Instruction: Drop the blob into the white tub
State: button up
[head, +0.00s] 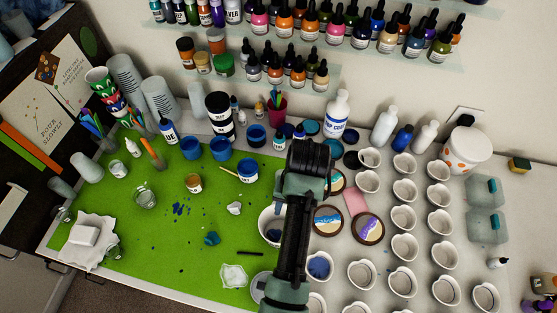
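A small teal-blue blob (211,238) lies on the green mat (150,258), left of my arm. A paler grey-white lump (235,208) lies a little above and right of it. A white tub (265,217) with something dark inside stands at the mat's right side, partly hidden behind my arm. Another white tub (465,150), with orange spots, stands at the back right. My arm rises through the middle of the view. Its gripper fingers do not show, so I cannot see whether they hold anything.
Several white cups (404,218) stand in rows on the right. Blue pots (220,147) and an amber jar (194,183) stand towards the back of the mat. A crumpled white cloth (88,240) lies at left. The mat's lower middle is mostly clear.

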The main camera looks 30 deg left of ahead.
notch_tip(320, 180, up, 7)
jog(key=p, duration=0.2)
jog(key=shift+d, duration=0.35)
jog(key=shift+w, duration=0.15)
jog(key=w+r+t+y+b, duration=0.1)
jog(key=w+r+t+b, duration=0.2)
jog(key=w+r+t, duration=0.55)
jog(key=w+d+r+m+t+b, duration=0.1)
jog(key=w+d+r+t+b, duration=0.2)
jog(key=r, duration=0.5)
jog(key=w+r+t+b, duration=0.1)
jog(key=w+r+t, duration=0.25)
jog(key=r, duration=0.45)
jog(key=s+d+r+t+b, duration=0.1)
jog(key=s+d+r+t, duration=0.2)
jog(key=r, duration=0.5)
jog(key=s+d+r+m+t+h+b, duration=0.1)
jog(key=s+d+r+t+b, duration=0.1)
jog(key=s+r+t, duration=0.3)
jog(key=s+d+r+m+t+h+b, duration=0.1)
jog(key=s+d+r+t, duration=0.2)
jog(key=s+r, duration=0.4)
notch_tip(320, 180, up, 5)
jog(key=shift+d+t, duration=0.3)
jog(key=shift+t, duration=0.6)
